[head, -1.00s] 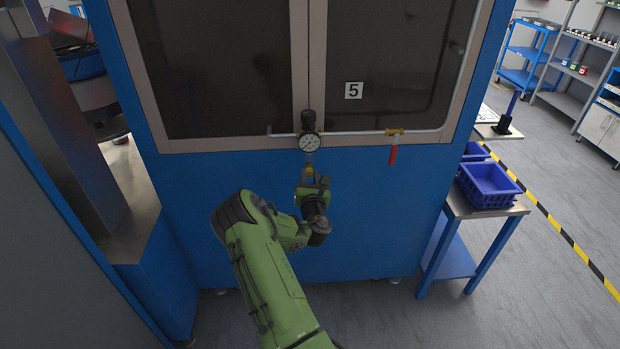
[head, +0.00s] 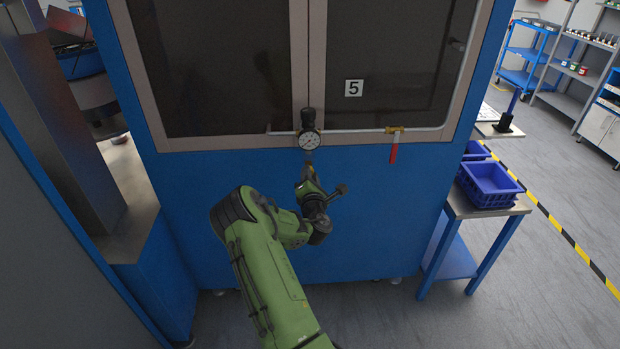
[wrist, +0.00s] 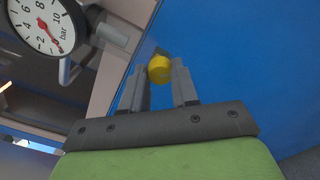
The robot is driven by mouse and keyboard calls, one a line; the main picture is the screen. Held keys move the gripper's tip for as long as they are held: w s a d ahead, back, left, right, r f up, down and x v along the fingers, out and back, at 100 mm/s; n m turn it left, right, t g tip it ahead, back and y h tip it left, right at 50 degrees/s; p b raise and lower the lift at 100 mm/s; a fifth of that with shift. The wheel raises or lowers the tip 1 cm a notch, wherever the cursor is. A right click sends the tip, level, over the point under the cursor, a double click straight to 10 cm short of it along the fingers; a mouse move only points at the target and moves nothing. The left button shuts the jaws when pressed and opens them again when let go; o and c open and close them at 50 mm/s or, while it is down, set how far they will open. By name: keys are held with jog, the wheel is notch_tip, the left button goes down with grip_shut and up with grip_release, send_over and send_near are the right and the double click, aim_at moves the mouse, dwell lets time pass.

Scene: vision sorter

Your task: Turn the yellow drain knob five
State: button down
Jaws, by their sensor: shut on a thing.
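The yellow drain knob (wrist: 159,69) shows in the wrist view between the tips of my gripper (wrist: 160,78). The gripper is shut on it, with one finger on each side. In the head view my gripper (head: 308,178) is just below the pressure gauge (head: 309,140), in front of the blue cabinet panel, and the knob is mostly hidden there. The gauge dial also shows in the wrist view (wrist: 42,25), at the upper left and tilted. A plate with the number 5 (head: 353,88) is on the dark window above and right of the gauge.
A pipe runs along the window's lower edge to a valve with a red handle (head: 394,153), right of the gauge. Blue bins (head: 488,184) stand on a side table at the right. The blue panel (head: 390,220) around my gripper is otherwise clear.

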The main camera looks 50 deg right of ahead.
jog(key=shift+f+m+b, duration=0.1)
jog(key=shift+m+b, duration=0.55)
jog(key=shift+m, duration=3.25)
jog(key=c, duration=0.8)
grip_release()
jog(key=shift+c, duration=0.2)
jog(key=b+v, duration=0.9)
jog(key=v, duration=0.7)
